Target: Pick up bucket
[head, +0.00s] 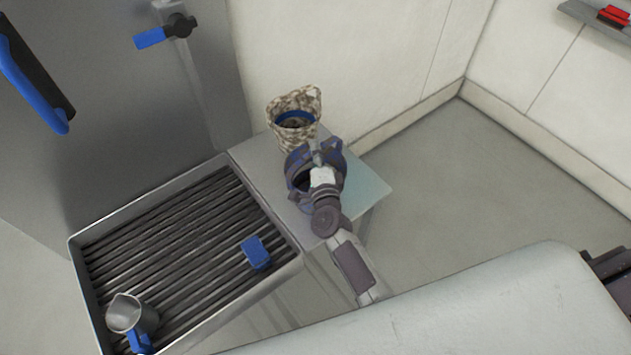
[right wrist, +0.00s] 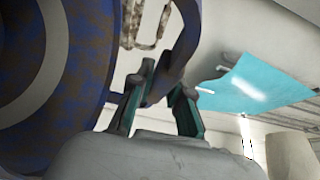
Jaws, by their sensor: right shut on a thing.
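A dark blue, brownish-mottled round bucket (head: 297,181) is over the small metal side table (head: 375,186) in the head view, partly hidden by my right gripper. My right gripper (head: 318,153) is shut on its handle or an edge part; I cannot tell which. In the right wrist view the bucket's curved side (right wrist: 60,75) fills the left, and a part of it runs between the fingers (right wrist: 160,95). Whether the bucket touches the table is hard to tell. My left gripper is not in view.
A speckled, blue-lined container (head: 282,103) stands just behind the bucket, near the wall. To the left is a slatted metal tray (head: 180,230) with a blue block (head: 256,252) and a metal jug (head: 132,315). Open floor (head: 480,190) lies to the right.

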